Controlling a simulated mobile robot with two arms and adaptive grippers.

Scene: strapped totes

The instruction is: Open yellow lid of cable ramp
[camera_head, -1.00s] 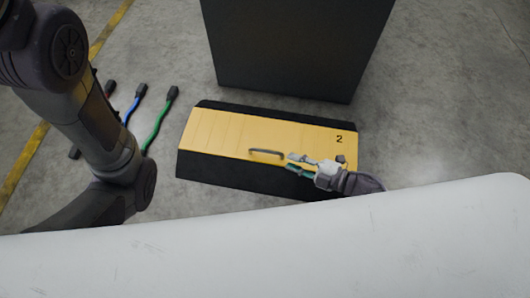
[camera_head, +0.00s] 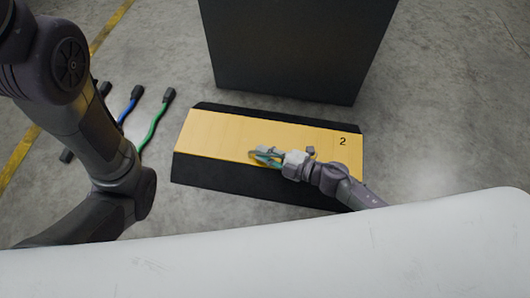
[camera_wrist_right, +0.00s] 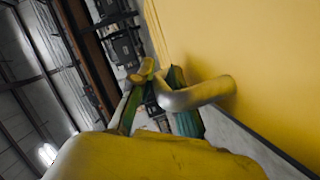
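The cable ramp has black sloped edges (camera_head: 235,178) and a yellow lid (camera_head: 215,132) marked "2", which lies flat and closed. My right gripper (camera_head: 267,156) is at the lid's handle, near the front edge, and largely covers it in the head view. In the right wrist view, the grey curved handle (camera_wrist_right: 205,92) reaches from the yellow lid (camera_wrist_right: 265,65) to between the green-padded fingers of my right gripper (camera_wrist_right: 152,100). The fingers stand apart around the handle; firm contact is not visible. My left arm shows at the left, but its gripper is out of view.
A large dark box (camera_head: 295,45) stands behind the ramp. Blue (camera_head: 130,105) and green (camera_head: 155,122) cables and another dark-ended cable lie on the floor to the left. A white surface (camera_head: 270,255) fills the bottom foreground. Floor right of the ramp is clear.

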